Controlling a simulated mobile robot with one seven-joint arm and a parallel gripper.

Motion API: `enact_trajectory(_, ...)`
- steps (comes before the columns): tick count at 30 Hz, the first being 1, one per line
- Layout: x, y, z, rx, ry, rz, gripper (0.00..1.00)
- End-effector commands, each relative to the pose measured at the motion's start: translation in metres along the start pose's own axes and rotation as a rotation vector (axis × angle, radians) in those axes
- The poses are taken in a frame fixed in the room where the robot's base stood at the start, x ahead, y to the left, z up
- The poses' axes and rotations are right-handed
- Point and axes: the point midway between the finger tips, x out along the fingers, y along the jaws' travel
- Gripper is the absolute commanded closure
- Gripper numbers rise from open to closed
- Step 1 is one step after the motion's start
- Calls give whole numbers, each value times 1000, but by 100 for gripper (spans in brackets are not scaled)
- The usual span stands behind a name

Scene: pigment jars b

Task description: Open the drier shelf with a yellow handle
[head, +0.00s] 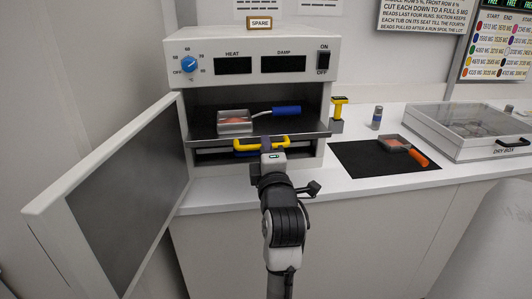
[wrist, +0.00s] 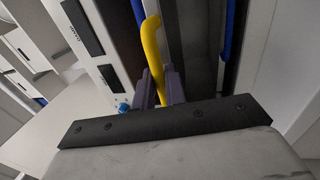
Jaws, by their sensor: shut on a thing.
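The drier (head: 250,42) is a white cabinet on the counter with its door (head: 108,205) swung wide open to the left. Inside is a grey shelf (head: 205,139) with a yellow handle (head: 244,149) along its front edge. In the wrist view the yellow handle (wrist: 152,55) passes between the fingers of my gripper (wrist: 160,88). The fingers hide part of the handle in the head view.
To the right are a yellow-topped device (head: 338,112), a small jar (head: 377,118), a black mat (head: 355,160) with an orange-handled tray (head: 394,143), and a dry box (head: 470,130).

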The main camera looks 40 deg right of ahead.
Motion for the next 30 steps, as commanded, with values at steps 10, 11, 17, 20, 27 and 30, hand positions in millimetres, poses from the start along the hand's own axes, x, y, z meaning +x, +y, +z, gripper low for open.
enact_trajectory(10,0,3,1,-2,-3,7,100)
enact_trajectory(11,0,4,1,-2,-3,7,100)
enact_trajectory(17,0,4,1,-2,-4,9,100)
enact_trajectory(20,0,4,1,-2,-4,9,84)
enact_trajectory(27,0,3,1,-1,-2,6,70)
enact_trajectory(30,0,2,0,-1,-2,5,70)
